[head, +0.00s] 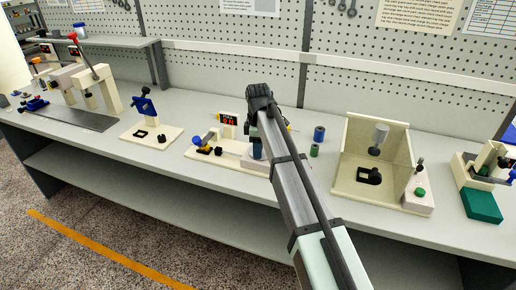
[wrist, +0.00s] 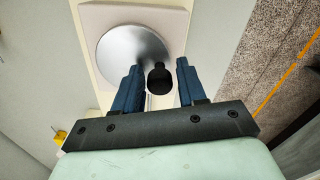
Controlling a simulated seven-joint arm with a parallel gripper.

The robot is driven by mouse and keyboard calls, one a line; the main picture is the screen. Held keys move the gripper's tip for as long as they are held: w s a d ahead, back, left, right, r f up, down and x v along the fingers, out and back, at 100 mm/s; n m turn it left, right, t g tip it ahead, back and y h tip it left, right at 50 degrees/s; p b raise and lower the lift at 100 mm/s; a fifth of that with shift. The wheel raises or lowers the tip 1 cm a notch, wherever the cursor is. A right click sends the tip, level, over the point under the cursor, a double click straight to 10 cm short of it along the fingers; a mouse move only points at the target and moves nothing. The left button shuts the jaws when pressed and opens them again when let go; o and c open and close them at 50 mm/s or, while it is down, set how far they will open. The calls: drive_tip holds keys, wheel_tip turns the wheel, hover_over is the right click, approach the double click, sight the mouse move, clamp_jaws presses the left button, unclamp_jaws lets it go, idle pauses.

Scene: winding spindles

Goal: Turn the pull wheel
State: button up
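The pull wheel (wrist: 125,52) is a silver disc on a pale square base (wrist: 172,20) in the wrist view. A black knob (wrist: 159,78) stands at its lower right edge. My gripper (wrist: 158,68) is open, with its two blue fingers on either side of the knob and visible gaps between them and it. In the head view, my arm hides the wheel, and only a bit of blue finger of my gripper (head: 257,150) shows over the pale base (head: 255,166).
A board with a blue lever (head: 204,140) and a red-digit display (head: 228,119) is just left of my gripper. Blue and green spools (head: 319,134) stand to the right, then a clear-fronted box (head: 345,150). A pegboard wall (head: 230,50) rises behind the bench.

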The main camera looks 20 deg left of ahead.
drive_tip(key=shift+o, duration=0.9)
drive_tip(key=shift+r, duration=0.15)
wheel_tip(320, 180, up, 14)
drive_tip(key=shift+f, duration=0.2)
